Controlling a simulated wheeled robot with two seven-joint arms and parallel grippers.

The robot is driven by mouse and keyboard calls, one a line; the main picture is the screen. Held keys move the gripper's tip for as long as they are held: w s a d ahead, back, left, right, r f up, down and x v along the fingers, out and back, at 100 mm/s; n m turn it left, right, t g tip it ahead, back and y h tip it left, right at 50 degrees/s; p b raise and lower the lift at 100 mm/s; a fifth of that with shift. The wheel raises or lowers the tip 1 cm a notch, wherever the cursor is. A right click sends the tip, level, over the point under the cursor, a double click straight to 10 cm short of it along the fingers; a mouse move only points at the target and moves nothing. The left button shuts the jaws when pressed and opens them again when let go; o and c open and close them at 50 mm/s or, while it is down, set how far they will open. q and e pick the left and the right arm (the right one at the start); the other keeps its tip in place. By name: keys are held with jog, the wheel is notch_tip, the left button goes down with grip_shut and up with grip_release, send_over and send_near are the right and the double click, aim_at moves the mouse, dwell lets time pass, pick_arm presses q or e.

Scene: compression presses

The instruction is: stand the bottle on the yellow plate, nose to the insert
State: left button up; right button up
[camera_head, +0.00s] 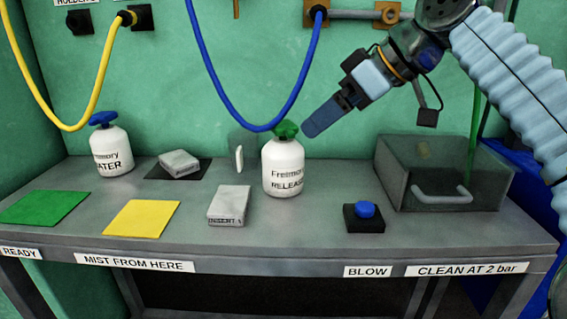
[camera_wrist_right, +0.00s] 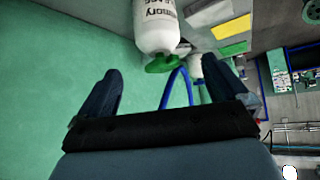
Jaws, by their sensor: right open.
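A white bottle with a green nozzle and a RELEASE label (camera_head: 284,168) stands upright on the grey bench. A second white bottle with a blue nozzle and a WATER label (camera_head: 111,151) stands at the left. The yellow plate (camera_head: 141,218) lies flat and bare near the front edge. A grey insert block (camera_head: 229,205) lies right of the plate. My right gripper (camera_head: 311,130) is just right of the green nozzle, above the bench. In the right wrist view its fingers are apart and empty, with the RELEASE bottle (camera_wrist_right: 155,28) beyond them. My left gripper is not in view.
A green plate (camera_head: 44,207) lies at the far left. Another grey block (camera_head: 179,163) rests on a dark mat. A blue button (camera_head: 365,210) and a clear box with a handle (camera_head: 400,178) stand right. A blue hose (camera_head: 221,98) hangs behind the RELEASE bottle.

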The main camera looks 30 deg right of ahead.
aim_at(294, 143)
jog(key=b+x, duration=0.1)
jog(key=x, duration=1)
jog(key=shift+w+f+b, duration=0.2)
jog(key=shift+w+b, duration=0.1)
jog(key=shift+b, duration=0.05)
jog(key=c, duration=1.2)
